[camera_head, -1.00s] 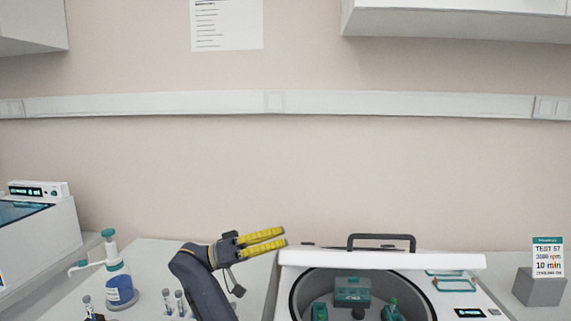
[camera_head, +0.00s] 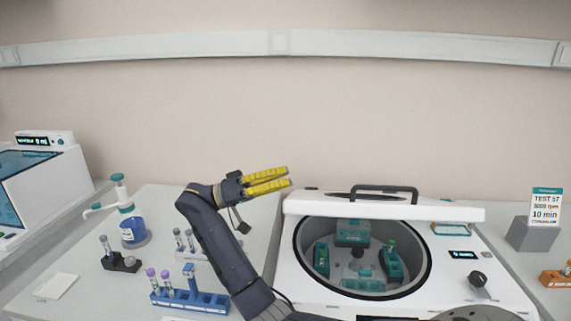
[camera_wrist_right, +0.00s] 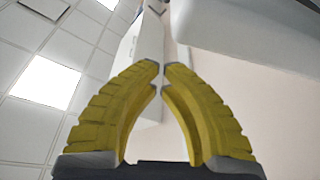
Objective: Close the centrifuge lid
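The centrifuge (camera_head: 299,284) stands at right centre in the head view, its round bowl uncovered. Its white lid (camera_head: 330,207) is open and seen nearly edge-on at the back, with a dark handle (camera_head: 384,189) on top. My right gripper (camera_head: 267,181) has yellow fingers, held just left of and slightly above the lid's left corner. It is empty and apart from the lid. In the right wrist view the fingertips (camera_wrist_right: 157,68) come together with almost no gap and nothing between them. My left gripper is not in view.
A blue tube rack (camera_head: 208,301), a dark small tube holder (camera_head: 121,263) and a dispenser bottle (camera_head: 132,230) stand left of my right arm. Green tube buckets (camera_head: 353,233) sit in the bowl. A grey block with a card (camera_head: 532,236) stands at right. The space above the centrifuge is clear.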

